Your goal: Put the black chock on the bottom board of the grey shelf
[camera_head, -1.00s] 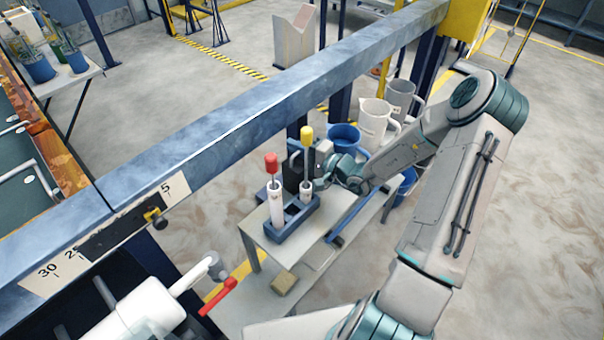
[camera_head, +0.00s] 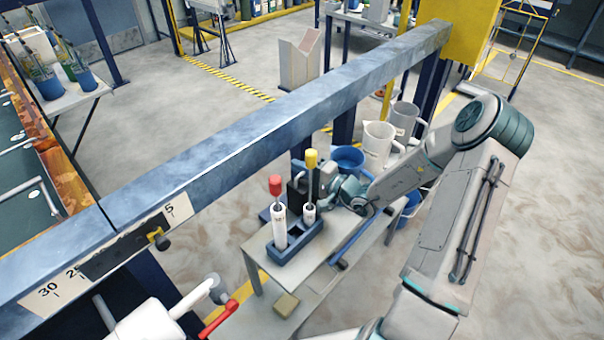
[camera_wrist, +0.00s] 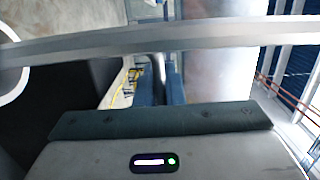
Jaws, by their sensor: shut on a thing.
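The black chock (camera_head: 296,192) is a small dark block at the back of the grey shelf's top board (camera_head: 316,262), partly hidden behind the blue rack. My gripper (camera_head: 318,178) is beside it on the right and shut on it. Whether the chock rests on the board or hangs just above it, I cannot tell. The bottom board of the grey shelf (camera_head: 258,320) shows low in the head view, partly covered by the top board.
A blue rack (camera_head: 290,250) with a red-topped and a yellow-topped tool stands on the top board, close to my gripper. A tan block (camera_head: 286,304) lies lower down. A blue beam (camera_head: 240,120) crosses in front. Jugs (camera_head: 378,145) and a blue bucket (camera_head: 347,158) stand behind.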

